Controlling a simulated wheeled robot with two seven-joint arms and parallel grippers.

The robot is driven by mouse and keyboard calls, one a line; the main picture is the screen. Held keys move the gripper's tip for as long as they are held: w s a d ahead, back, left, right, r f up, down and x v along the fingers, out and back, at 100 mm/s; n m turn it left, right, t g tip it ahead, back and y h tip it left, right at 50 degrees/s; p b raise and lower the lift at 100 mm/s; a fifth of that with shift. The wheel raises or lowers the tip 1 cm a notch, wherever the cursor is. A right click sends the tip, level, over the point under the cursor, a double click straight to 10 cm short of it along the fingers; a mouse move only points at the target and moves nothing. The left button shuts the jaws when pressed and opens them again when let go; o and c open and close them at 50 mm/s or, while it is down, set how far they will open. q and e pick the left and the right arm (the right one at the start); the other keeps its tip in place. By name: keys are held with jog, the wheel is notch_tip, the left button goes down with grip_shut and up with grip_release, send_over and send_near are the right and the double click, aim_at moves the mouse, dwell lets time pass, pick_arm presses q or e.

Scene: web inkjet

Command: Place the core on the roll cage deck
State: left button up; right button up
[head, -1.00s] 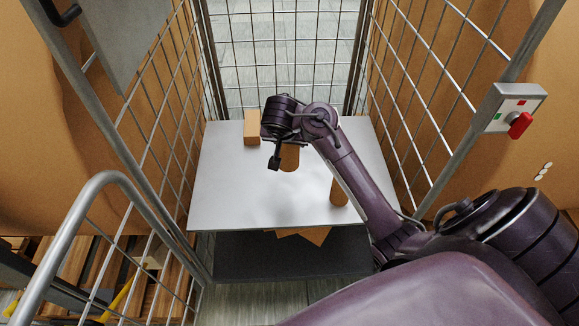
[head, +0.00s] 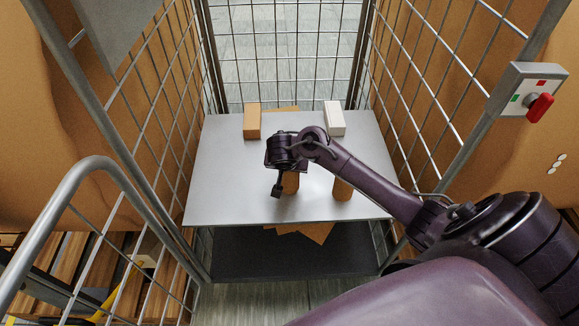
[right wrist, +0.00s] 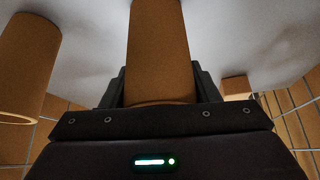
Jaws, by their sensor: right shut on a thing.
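The brown cardboard core (head: 291,185) is in my right gripper (head: 285,177), over the front middle of the roll cage deck (head: 225,195), a flat light-grey shelf. The right wrist view shows the core (right wrist: 158,55) between the two dark fingers (right wrist: 160,88), which are shut on it. It looks upright and at or close to the deck; I cannot tell whether it touches. Part of it is hidden behind the gripper in the head view. My left gripper is not in view.
A second brown core (head: 343,188) stands close right of the held one. A brown box (head: 252,121) and a white box (head: 335,118) stand at the back of the deck. Mesh side walls (head: 165,130) flank it. The deck's left front is clear.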

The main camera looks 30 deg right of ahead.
jog(key=o, duration=1)
jog(key=shift+f, duration=0.1)
jog(key=shift+r, duration=0.3)
jog(key=p+v, duration=0.3)
jog(key=v, duration=0.9)
jog(key=shift+p, duration=0.3)
jog(key=shift+f, duration=0.1)
